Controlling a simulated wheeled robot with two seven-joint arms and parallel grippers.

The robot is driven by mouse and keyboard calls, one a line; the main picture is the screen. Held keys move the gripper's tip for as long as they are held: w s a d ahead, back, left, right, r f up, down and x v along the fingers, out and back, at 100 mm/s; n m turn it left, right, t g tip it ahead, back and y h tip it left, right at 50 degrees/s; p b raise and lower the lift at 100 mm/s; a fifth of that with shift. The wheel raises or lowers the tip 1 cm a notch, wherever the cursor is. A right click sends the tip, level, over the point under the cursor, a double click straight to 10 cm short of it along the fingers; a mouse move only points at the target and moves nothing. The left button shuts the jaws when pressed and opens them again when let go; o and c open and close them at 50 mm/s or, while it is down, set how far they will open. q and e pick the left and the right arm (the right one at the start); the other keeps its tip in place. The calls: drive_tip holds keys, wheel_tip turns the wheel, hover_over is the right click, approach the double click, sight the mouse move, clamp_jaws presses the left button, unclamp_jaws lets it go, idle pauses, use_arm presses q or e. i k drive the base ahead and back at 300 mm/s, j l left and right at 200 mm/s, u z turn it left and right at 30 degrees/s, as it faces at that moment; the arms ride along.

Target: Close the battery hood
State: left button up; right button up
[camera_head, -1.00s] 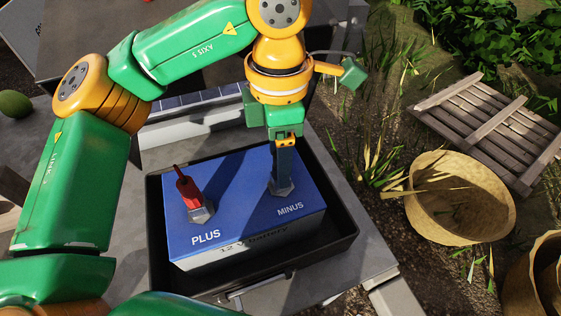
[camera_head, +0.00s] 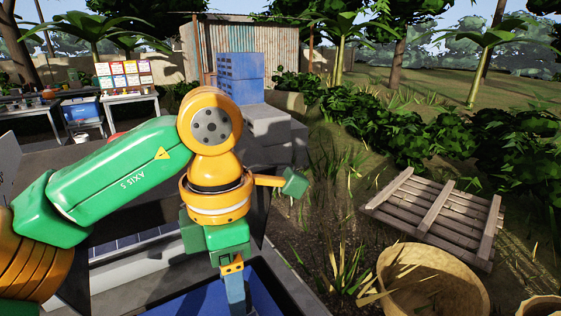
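The blue battery (camera_head: 268,292) shows only in part at the bottom edge of the head view, inside its dark box (camera_head: 288,292). Its terminals and front are out of view. A pale raised panel with dark solar-like cells (camera_head: 125,241) is behind the battery to the left; I cannot tell if it is the battery hood. My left gripper (camera_head: 235,289) points down over the battery. Its fingertips are cut off by the frame edge, so whether they are open or shut is unclear. My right gripper is not in view.
A wooden pallet (camera_head: 432,215) and a woven basket (camera_head: 432,285) lie on the ground at right. Tables with goods (camera_head: 115,100) are at the far left.

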sight(160, 205)
drive_tip(key=k, duration=1.3)
